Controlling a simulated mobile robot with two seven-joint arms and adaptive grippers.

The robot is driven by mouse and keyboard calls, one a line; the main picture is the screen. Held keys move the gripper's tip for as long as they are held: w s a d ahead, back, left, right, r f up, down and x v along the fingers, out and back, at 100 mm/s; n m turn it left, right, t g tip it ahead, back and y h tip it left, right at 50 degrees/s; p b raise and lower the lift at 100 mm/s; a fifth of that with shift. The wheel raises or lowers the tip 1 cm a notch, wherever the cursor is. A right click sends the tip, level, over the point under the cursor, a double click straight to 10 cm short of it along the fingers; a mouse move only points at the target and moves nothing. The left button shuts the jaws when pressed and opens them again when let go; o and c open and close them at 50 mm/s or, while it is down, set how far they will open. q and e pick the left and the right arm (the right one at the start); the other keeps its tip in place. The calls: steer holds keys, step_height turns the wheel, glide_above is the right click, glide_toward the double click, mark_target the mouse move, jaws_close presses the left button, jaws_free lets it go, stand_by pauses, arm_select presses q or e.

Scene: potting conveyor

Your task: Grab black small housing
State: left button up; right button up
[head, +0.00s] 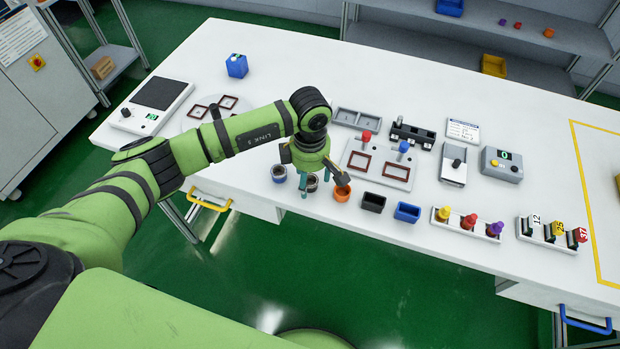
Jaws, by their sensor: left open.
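A small black open-topped box (373,202), which looks like the black small housing, sits near the front edge of the white table. It stands between an orange cup (342,194) and a blue box (407,212). My left gripper (314,184) points down to the left of the black box, over the row of cups, with its fingers apart. The black box is clear of the gripper. My right gripper is out of view.
A fixture plate (376,172) with red and blue knobs lies behind the black box. A rack (467,225) with coloured knobs stands to the right. Open table lies at the back.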

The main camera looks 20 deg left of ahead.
arm_select(q)
steer(key=shift+f, duration=0.1)
steer(key=c, duration=0.9)
